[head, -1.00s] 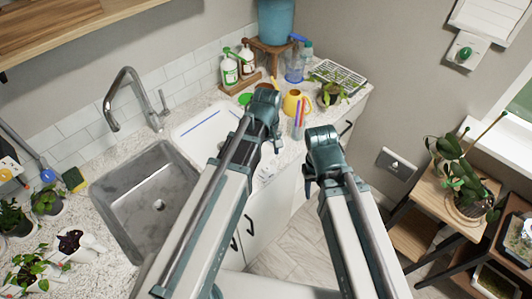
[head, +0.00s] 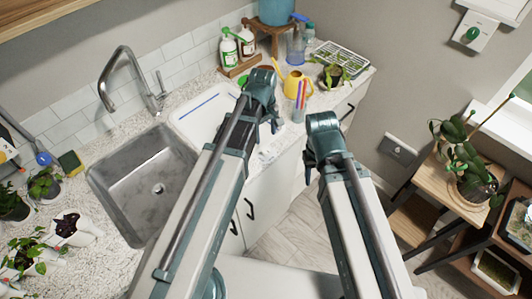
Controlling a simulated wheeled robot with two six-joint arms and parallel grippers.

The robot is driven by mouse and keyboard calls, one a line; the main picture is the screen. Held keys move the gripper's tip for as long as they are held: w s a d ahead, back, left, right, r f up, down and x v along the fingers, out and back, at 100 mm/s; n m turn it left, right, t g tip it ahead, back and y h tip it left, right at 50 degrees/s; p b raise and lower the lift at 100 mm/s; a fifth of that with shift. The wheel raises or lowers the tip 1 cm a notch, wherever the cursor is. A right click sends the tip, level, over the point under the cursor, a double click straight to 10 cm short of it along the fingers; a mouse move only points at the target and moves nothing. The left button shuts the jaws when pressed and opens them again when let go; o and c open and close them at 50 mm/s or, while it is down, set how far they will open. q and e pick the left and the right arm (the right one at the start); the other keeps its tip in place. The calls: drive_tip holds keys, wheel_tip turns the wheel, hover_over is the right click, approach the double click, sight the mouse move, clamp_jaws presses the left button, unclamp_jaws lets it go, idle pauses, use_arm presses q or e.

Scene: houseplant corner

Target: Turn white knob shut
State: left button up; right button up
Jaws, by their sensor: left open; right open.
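I cannot make out a white knob. A green knob (head: 474,33) sits on a white wall plate at the upper right. A blue container (head: 283,10), cut off by the top edge, stands on a small wooden stool (head: 262,29) on the counter; no knob on it can be made out. My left gripper (head: 274,122) is open over the counter by the white basin, in front of the yellow watering can. My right gripper (head: 308,172) is open in front of the counter's cabinet side. Both look empty, and their fingers are only partly visible.
A grey sink (head: 150,185) with a tall faucet (head: 118,80) is at left. Spray bottles (head: 237,50), a yellow watering can (head: 295,85) and a seed tray (head: 342,58) crowd the back counter. A plant shelf (head: 440,178) stands at right. Floor between is clear.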

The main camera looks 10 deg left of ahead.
sight(266, 150)
use_arm(q)
wheel_tip(266, 150, down, 9)
drive_tip(key=b, duration=0.8)
drive_tip(key=shift+w+d, duration=0.1)
drive_tip(key=shift+c, duration=0.2)
clamp_jaws()
